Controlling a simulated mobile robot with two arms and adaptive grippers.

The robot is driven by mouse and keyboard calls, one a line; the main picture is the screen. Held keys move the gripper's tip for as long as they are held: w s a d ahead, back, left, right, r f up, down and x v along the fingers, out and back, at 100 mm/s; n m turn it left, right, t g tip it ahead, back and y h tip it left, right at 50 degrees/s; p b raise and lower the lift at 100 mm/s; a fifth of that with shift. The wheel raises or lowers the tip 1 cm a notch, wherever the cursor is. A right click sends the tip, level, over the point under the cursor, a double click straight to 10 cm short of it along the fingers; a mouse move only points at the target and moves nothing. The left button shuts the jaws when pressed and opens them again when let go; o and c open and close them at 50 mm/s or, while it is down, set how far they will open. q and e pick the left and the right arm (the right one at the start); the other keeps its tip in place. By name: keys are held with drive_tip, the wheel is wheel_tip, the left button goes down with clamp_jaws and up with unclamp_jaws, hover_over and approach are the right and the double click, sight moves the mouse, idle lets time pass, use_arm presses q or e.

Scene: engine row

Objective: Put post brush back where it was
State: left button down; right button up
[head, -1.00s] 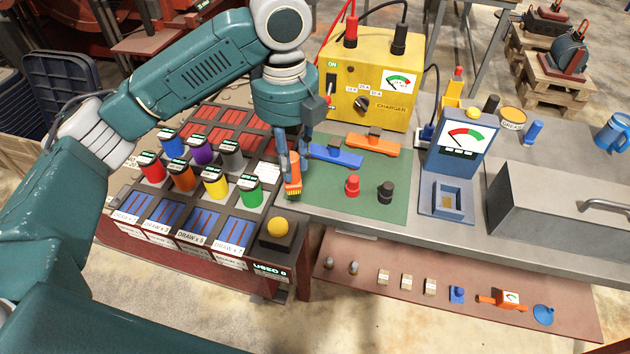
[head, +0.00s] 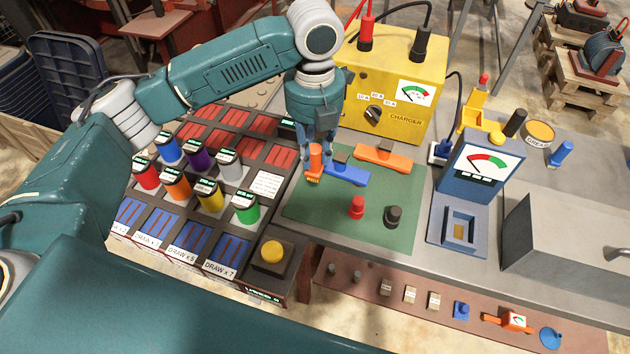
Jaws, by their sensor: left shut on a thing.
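The post brush (head: 314,164) is a small orange brush with yellowish bristles at its lower end. My left gripper (head: 315,150) is shut on its upper part and holds it upright, bristles down, over the left back part of the green mat (head: 320,216). I cannot tell whether the bristles touch the mat. A blue bar-shaped tool (head: 346,174) lies just right of the brush, and an orange bar-shaped tool (head: 388,157) lies behind it. My right gripper is not in view.
A yellow charger (head: 395,85) stands behind the mat. Red (head: 357,207) and black (head: 394,216) caps stand on the mat. A rack of coloured canisters (head: 209,196) is at left, a blue meter (head: 478,172) at right. The mat's front left is clear.

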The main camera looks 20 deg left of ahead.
sight(315, 173)
use_arm(q)
drive_tip(key=f, duration=0.4)
drive_tip(key=shift+w+f+p, duration=0.2)
drive_tip(key=shift+f+p, duration=0.15)
wheel_tip(315, 173, down, 3)
drive_tip(key=shift+r, duration=0.1)
wheel_tip(315, 173, down, 4)
drive_tip(key=shift+r+p, duration=0.25)
drive_tip(key=shift+p, duration=0.35)
drive_tip(key=shift+w+f, duration=0.1)
drive_tip(key=shift+f, duration=0.4)
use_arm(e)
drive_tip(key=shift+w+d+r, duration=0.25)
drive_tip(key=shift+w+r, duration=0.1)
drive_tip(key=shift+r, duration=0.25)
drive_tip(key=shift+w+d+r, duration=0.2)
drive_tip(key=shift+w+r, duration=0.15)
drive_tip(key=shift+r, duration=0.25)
